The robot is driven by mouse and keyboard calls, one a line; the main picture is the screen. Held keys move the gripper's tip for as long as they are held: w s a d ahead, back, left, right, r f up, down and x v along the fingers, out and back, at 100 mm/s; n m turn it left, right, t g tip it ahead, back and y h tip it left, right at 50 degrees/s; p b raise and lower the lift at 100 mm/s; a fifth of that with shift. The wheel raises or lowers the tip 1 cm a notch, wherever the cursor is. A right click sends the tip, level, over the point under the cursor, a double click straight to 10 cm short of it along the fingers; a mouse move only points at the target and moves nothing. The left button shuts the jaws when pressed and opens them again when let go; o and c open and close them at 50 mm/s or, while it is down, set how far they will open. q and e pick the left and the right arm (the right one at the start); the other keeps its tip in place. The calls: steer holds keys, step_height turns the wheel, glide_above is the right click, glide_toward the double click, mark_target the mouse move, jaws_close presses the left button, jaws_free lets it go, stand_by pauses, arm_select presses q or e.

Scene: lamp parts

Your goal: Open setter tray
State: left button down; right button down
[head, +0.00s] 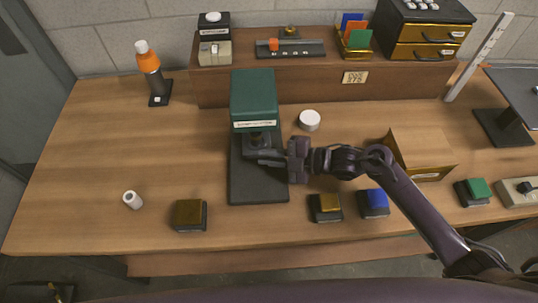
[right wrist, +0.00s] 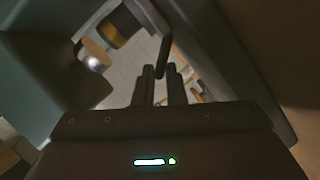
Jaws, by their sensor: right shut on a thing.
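The green-topped machine (head: 253,95), which I take to be the setter, stands mid-table with a pale label on its front. Its dark flat base (head: 258,188) reaches toward the front edge. My right gripper (head: 270,160) comes in from the right, just below the green head and above the base. It is shut on a small dark part of the machine; in the right wrist view a slim dark bar (right wrist: 163,57) shows at the fingertips. Whether that part is the tray or its handle is hard to tell. My left gripper is not in view.
A white round piece (head: 309,120) lies right of the machine. A brown box (head: 423,150) stands right.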

steer(key=shift+s, duration=0.15)
steer(key=s+p, duration=0.1)
steer(key=s, duration=0.2)
steer(key=shift+s+r, duration=0.1)
steer(key=shift+s, duration=0.05)
steer(key=c, duration=1.8)
jaws_free()
steer(key=shift+o, duration=1.4)
step_height(320, 180, up, 20)
steer(key=b, duration=0.1)
steer(key=shift+b, duration=0.4)
